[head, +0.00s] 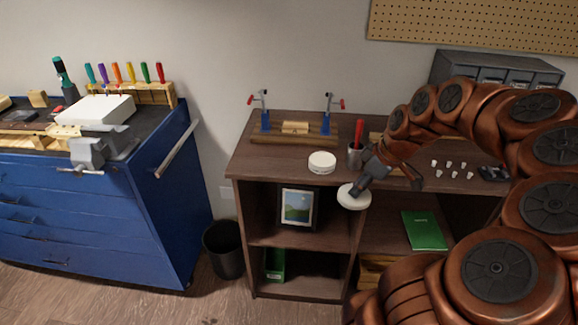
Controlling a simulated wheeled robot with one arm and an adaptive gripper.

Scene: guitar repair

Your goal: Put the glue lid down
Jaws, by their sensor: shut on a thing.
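My gripper (359,189) is shut on a white round lid (350,200), seen in the head view as a flat disc. The lid is in front of the wooden shelf unit's top edge in the picture, apart from the surface as far as I can see. A white round container (321,163), perhaps the glue pot, sits on the unit's top (285,165), to the left of and behind my gripper. I cannot tell whether it is open on top.
A cup (355,158) with a red-handled tool stands close behind my gripper. A wooden jig with clamps (295,135) is at the back. Small white pieces (452,168) lie at right. The top is clear left of the white container. A blue tool cabinet (90,205) stands at left.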

